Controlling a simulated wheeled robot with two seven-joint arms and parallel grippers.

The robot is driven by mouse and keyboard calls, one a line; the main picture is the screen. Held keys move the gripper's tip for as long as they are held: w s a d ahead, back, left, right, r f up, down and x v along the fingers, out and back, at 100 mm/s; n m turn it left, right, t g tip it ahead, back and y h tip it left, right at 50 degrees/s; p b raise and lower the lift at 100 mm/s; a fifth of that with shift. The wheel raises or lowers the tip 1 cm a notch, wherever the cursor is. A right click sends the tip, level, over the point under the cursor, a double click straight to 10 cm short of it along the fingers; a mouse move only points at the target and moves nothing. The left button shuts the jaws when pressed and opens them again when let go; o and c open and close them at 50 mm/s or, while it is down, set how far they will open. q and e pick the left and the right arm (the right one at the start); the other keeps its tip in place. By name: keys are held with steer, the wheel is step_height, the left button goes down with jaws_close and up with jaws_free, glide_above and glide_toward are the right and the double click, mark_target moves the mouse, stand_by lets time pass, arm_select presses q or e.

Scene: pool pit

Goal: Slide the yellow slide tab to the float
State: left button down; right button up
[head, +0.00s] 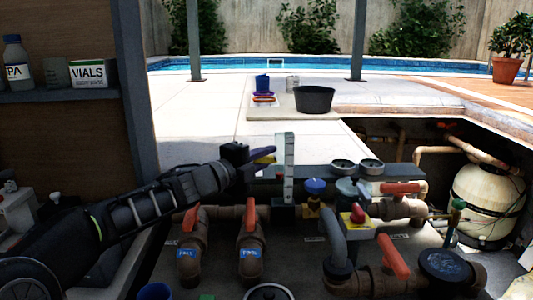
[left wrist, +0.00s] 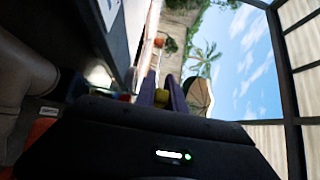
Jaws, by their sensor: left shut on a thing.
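A clear upright flow gauge (head: 285,152) with pale markings stands at the middle, rising from the pipework. My left gripper (head: 265,155) reaches in from the left, its purple fingertips right beside the gauge's left edge. In the left wrist view the gripper (left wrist: 162,94) is shut on the small yellow slide tab (left wrist: 162,97), which shows between the two fingers. In the head view the fingers mostly hide the tab. The float inside the gauge is too small to make out clearly. My right gripper is not in view.
Pipes with red-handled valves (head: 394,257) fill the foreground right of my arm. A dark shelf (head: 320,172) runs behind the gauge with round gauges on it. A black tub (head: 314,99) stands on the deck behind. A wooden cabinet with vials (head: 93,73) is at the left.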

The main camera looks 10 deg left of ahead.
arm_select(q)
steer(key=shift+r, duration=0.15)
steer(key=c, duration=1.4)
jaws_free()
steer(key=v, duration=0.8)
steer(key=shift+w, duration=0.1)
